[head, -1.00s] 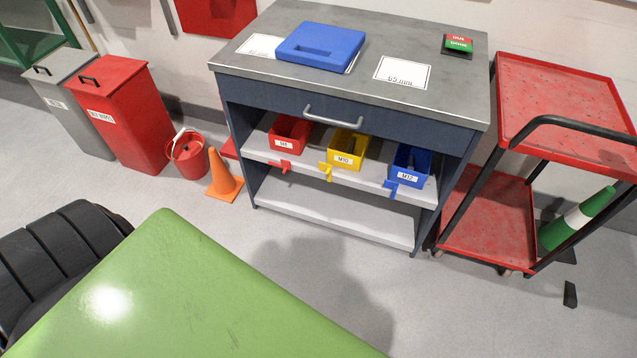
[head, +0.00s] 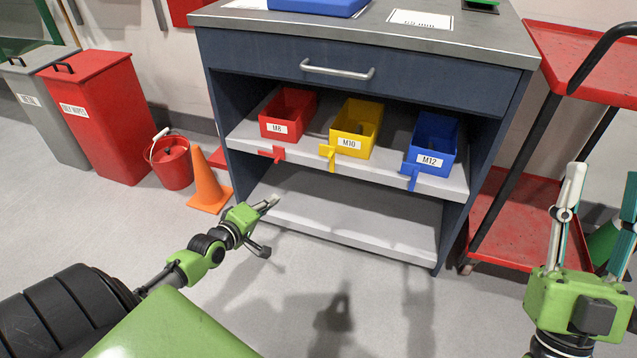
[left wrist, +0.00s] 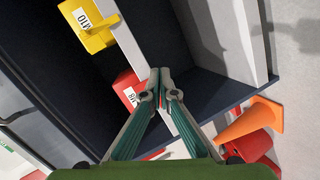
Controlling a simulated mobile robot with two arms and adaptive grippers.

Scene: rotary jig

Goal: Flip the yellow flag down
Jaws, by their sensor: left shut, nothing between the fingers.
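The yellow flag (head: 328,155) is a small tab at the front edge of the upper shelf, below the yellow M10 bin (head: 356,128). Its exact tilt is too small to tell. In the left wrist view the yellow M10 bin (left wrist: 85,28) shows at the upper left. My left gripper (head: 270,204) is shut and empty, in front of the cabinet's lower left, below and left of the flag and apart from it. Its closed fingertips also show in the left wrist view (left wrist: 160,76). My right gripper (head: 602,180) is open at the right, fingers up and spread, with nothing between them.
A red M8 bin (head: 288,114) and blue M12 bin (head: 432,143) flank the yellow one, with a red flag (head: 272,154) and blue flag (head: 411,177) below. An orange cone (head: 208,184) stands left of the cabinet. A red cart (head: 515,215) stands right.

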